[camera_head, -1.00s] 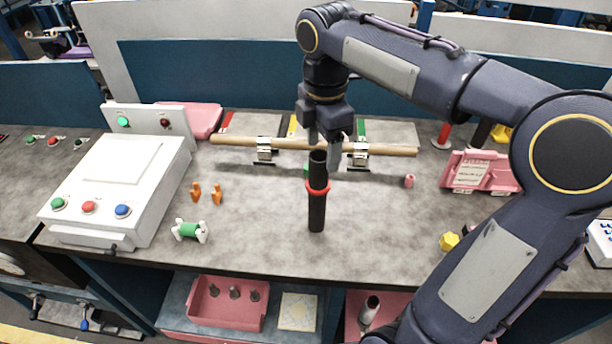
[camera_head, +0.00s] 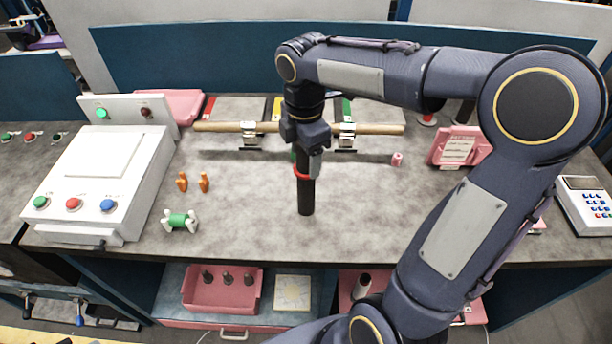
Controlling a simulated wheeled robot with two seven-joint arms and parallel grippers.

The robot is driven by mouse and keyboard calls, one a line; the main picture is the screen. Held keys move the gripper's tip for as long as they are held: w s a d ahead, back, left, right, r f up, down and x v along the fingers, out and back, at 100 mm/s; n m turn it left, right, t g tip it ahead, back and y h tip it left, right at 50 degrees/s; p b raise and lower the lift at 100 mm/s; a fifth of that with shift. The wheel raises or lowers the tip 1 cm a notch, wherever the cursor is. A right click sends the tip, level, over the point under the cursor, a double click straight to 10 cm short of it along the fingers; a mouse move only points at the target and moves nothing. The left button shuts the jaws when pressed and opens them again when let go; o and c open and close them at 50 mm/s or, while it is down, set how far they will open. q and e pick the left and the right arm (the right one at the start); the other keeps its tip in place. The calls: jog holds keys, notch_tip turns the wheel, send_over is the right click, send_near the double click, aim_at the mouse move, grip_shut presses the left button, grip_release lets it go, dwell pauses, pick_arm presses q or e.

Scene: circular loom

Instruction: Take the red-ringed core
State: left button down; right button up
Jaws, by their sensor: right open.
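The red-ringed core (camera_head: 306,194) is a dark upright cylinder on the grey worktop, with a red ring (camera_head: 301,175) near its upper part. My right gripper (camera_head: 305,160) points down at the core's top, its fingers level with the part just above the ring. The gripper is open and hides the core's upper end. I cannot tell whether the fingers touch it. My left gripper is not in view.
A wooden rod (camera_head: 380,129) lies across two metal clamps behind the core. A pink holder (camera_head: 458,147) stands at the right. The worktop in front is clear.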

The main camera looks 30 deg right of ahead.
jog(key=c, duration=1.4)
grip_shut()
jog(key=shift+r, duration=0.1)
jog(key=s+a+r+b, duration=0.2)
jog(key=s+a+r, duration=0.1)
jog(key=s+r, duration=1)
jog(key=shift+s+a, duration=0.25)
jog(key=shift+a, duration=0.15)
